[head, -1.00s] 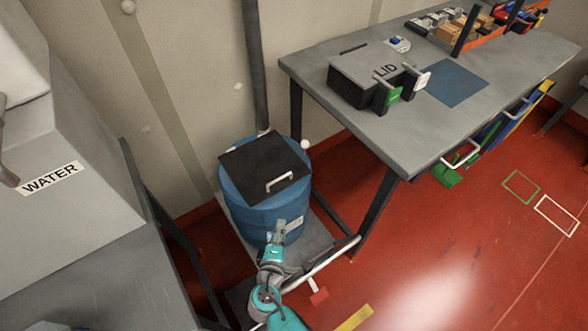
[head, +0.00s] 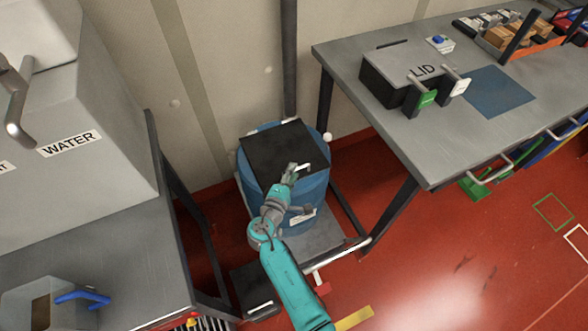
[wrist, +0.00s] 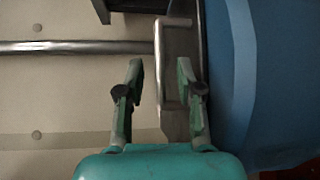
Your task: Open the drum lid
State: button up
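The blue drum (head: 312,192) stands in the lower frame beside the bench, with its flat black lid (head: 272,148) lying closed on top. The lid's pale bar handle (head: 305,167) is near its front right edge. My gripper (head: 292,170) is at the handle, partly covering it. In the wrist view my gripper (wrist: 160,70) is open, and the handle (wrist: 158,60) lies between its two fingers with gaps visible on both sides. The lid shows edge-on as a dark strip (wrist: 202,35) beside the blue drum wall (wrist: 270,90).
A grey workbench (head: 400,150) on the right holds a dark box marked LID (head: 395,85). A grey WATER unit (head: 100,110) stands left. A vertical pipe (head: 289,60) rises behind the drum. Red floor (head: 430,260) is open at the front right.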

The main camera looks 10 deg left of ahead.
jog(key=shift+x, duration=0.95)
grip_shut()
jog(key=shift+r, duration=0.15)
